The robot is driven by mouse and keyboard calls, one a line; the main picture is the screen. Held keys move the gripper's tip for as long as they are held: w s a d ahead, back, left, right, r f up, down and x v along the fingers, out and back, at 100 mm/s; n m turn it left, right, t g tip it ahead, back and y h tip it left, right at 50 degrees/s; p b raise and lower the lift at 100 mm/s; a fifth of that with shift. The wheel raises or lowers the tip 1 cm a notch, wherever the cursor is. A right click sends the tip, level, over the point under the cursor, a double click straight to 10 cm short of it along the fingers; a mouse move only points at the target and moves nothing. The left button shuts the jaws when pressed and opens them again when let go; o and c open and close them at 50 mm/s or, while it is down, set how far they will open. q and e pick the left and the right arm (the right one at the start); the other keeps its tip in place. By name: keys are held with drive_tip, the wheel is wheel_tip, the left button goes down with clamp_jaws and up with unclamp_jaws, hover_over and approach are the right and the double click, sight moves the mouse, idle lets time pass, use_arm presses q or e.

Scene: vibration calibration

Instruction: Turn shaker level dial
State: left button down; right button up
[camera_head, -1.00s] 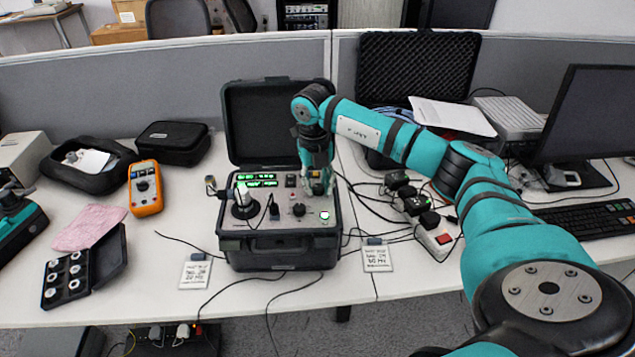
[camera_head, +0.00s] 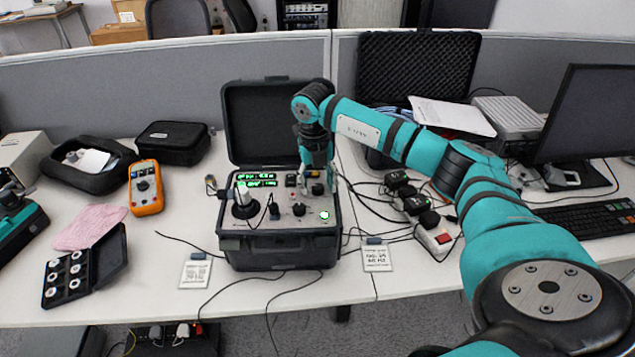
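The shaker calibrator (camera_head: 282,244) is an open black case on the white desk, its lid upright at the back. Its panel carries lit green displays (camera_head: 257,182), a round shaker head (camera_head: 243,208) at the left and small black knobs, one (camera_head: 299,209) near the front middle and one (camera_head: 318,189) at the right. My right gripper (camera_head: 318,188) points down over the panel's right side, its fingers around or right beside the right knob. The fingers are too small to tell whether they touch it. My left gripper is not clearly seen; only part of my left arm shows at the left edge.
An orange multimeter (camera_head: 146,188), a black pouch (camera_head: 173,143) and a box of adapters (camera_head: 85,268) lie left of the case. Cables and plugs (camera_head: 412,200) lie to its right. Two labelled cards (camera_head: 195,273) lie in front. A monitor (camera_head: 590,115) stands at the right.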

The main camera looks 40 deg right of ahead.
sight(315, 187)
wheel_tip(315, 187, up, 12)
drive_tip(key=shift+w+a, duration=0.15)
drive_tip(key=shift+a, duration=0.15)
idle(0.3)
idle(0.5)
